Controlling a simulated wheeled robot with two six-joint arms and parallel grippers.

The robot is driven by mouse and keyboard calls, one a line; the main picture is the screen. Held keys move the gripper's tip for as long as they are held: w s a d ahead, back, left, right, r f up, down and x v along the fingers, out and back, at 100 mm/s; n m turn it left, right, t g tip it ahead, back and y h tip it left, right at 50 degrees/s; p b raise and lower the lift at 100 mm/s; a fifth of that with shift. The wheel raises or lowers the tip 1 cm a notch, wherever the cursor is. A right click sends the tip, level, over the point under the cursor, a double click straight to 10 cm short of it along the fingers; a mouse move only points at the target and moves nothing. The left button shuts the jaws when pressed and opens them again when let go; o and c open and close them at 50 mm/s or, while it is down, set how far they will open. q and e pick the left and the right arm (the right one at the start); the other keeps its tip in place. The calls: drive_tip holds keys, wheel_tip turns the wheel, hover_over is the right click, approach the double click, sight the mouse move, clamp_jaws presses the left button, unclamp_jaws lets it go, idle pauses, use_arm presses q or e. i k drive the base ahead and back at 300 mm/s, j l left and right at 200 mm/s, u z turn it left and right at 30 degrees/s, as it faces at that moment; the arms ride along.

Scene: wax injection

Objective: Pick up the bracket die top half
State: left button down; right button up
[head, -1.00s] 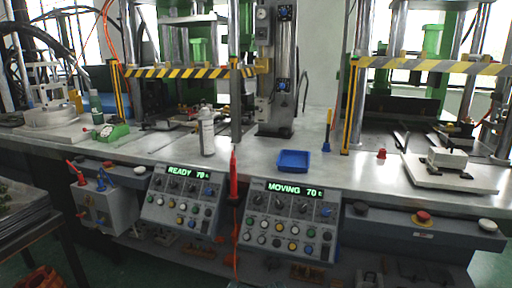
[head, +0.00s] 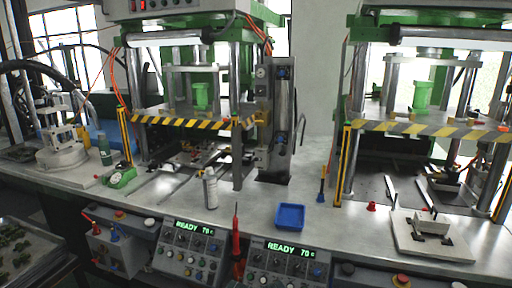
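A small pale metal piece (head: 431,223) with dark parts at its sides sits on a white square plate (head: 418,246) at the right of the bench. It may be the bracket die, but I cannot tell a top half from a bottom half at this size. Neither of my grippers shows in the head view.
Two green presses with striped bars (head: 186,122) (head: 430,129) stand on the grey bench. A blue tray (head: 290,217), a spray can (head: 210,189) and a red knob (head: 371,206) stand near the front. Control panels (head: 187,249) (head: 284,264) line the front edge.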

sight(436, 221)
drive_tip(key=z, duration=1.35)
